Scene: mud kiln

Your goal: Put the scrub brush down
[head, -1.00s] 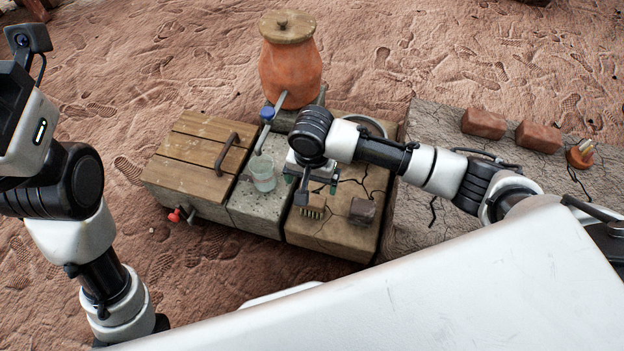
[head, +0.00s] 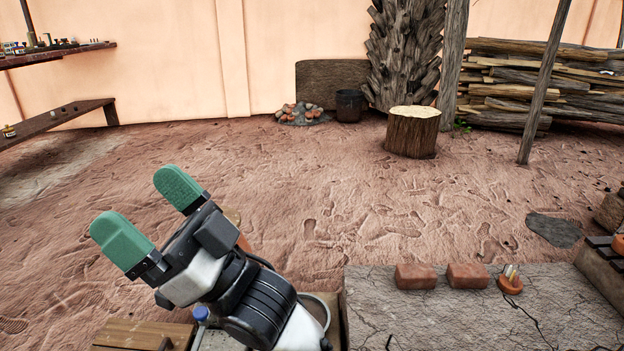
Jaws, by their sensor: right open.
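My right gripper (head: 150,214) is raised in the lower left of the head view. Its two green fingertips are spread apart with nothing between them. The scrub brush does not show now; the part of the counter where it was is below the picture or behind my arm. Only the back edge of the counter shows, with a wooden lid (head: 135,335), a blue-topped tap (head: 201,314) and the rim of a round basin (head: 322,305) beside my right arm. My left gripper is not in view.
A cracked stone slab (head: 420,320) at the lower right bears two bricks (head: 416,277) (head: 468,275) and a small orange holder (head: 510,282). Open sandy ground lies beyond. A tree stump (head: 412,135), stacked timber (head: 510,85) and a bench (head: 60,120) stand farther back.

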